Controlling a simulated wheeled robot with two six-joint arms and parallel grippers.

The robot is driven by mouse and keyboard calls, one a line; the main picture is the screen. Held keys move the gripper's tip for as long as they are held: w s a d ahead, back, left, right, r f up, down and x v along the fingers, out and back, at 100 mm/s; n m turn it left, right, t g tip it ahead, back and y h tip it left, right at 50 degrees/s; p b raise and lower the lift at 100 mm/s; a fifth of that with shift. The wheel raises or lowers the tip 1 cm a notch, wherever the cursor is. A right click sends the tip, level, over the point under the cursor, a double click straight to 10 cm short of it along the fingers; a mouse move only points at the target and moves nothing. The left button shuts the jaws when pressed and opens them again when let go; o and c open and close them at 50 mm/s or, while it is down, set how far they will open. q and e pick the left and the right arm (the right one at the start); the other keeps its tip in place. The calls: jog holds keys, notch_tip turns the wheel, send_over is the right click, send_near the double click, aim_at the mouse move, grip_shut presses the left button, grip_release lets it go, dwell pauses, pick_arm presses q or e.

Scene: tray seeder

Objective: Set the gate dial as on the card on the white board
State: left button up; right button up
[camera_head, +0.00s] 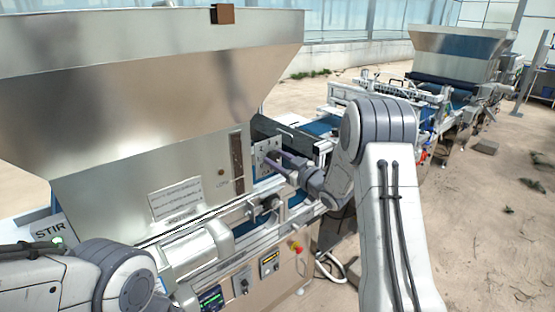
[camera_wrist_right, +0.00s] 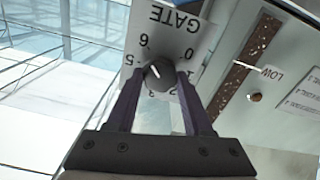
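The gate dial's dark round knob (camera_wrist_right: 159,75) sits on a white plate marked GATE (camera_wrist_right: 176,22), upside down in the right wrist view. Numbers ring it, with 6, 5, 0 and 1 readable. The knob's white pointer mark faces up-left, around 5 and 6. My right gripper (camera_wrist_right: 161,76) has its fingertips on either side of the knob, seemingly touching it. In the head view my right gripper (camera_head: 277,160) covers much of the gate plate (camera_head: 262,148). A white board (camera_head: 177,198) with lines of print is on the hopper front, too small to read.
A slotted level strip (camera_head: 237,163) stands beside the dial, with a LOW label (camera_wrist_right: 271,72) in the wrist view. Below are a red-and-yellow stop button (camera_head: 296,247) and small panels. A STIR sign (camera_head: 49,232) is at left. A conveyor (camera_head: 318,128) lies behind my right arm.

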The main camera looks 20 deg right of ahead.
grip_shut()
jog(key=shift+f+n+b, duration=0.2)
jog(key=shift+n+b, duration=0.1)
jog(key=shift+b, duration=0.4)
jog(key=n+b, duration=0.6)
jog(key=b, duration=0.4)
jog(key=shift+f+n, duration=0.1)
jog(key=shift+n, duration=0.2)
jog(key=shift+n+b, duration=0.9)
jog(key=shift+b, duration=0.45)
jog(key=shift+r, duration=0.2)
jog(key=o, duration=1)
grip_release()
